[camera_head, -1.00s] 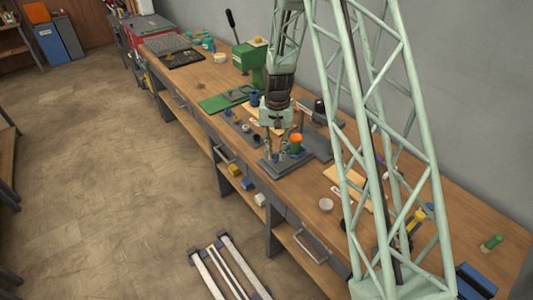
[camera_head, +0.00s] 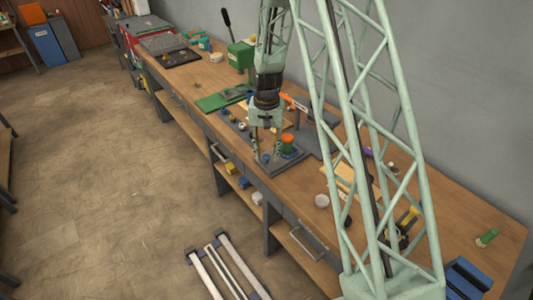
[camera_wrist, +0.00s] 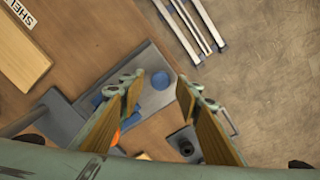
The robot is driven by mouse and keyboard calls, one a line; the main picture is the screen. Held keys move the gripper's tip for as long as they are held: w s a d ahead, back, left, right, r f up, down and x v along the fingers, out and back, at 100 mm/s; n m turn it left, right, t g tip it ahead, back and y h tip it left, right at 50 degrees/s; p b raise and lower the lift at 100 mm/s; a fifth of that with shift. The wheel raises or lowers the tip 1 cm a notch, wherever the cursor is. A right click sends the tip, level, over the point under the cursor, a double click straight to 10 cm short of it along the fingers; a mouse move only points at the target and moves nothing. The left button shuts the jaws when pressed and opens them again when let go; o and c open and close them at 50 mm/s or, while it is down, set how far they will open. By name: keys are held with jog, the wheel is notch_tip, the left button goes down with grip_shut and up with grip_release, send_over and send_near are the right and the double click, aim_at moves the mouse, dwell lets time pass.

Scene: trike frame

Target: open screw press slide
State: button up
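A grey press-like fixture has a flat base plate (camera_head: 287,164) near the bench's front edge. A blue round piece (camera_wrist: 160,80) sits on the plate in the wrist view. Which part is the slide, I cannot tell for sure. My gripper (camera_head: 266,155) is open and points down over the plate. In the wrist view my gripper (camera_wrist: 158,83) has one finger on each side of the blue round piece, with a gap to both. Whether the fingers are level with it is unclear.
A green press (camera_head: 241,55) with a black lever stands farther along the bench. A white bowl (camera_head: 322,200) is on the bench to the right. Pale rails (camera_head: 225,264) are on the floor side.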

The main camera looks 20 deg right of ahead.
jog(key=shift+r, duration=0.15)
notch_tip(320, 180, up, 12)
dwell(1.1)
dwell(0.3)
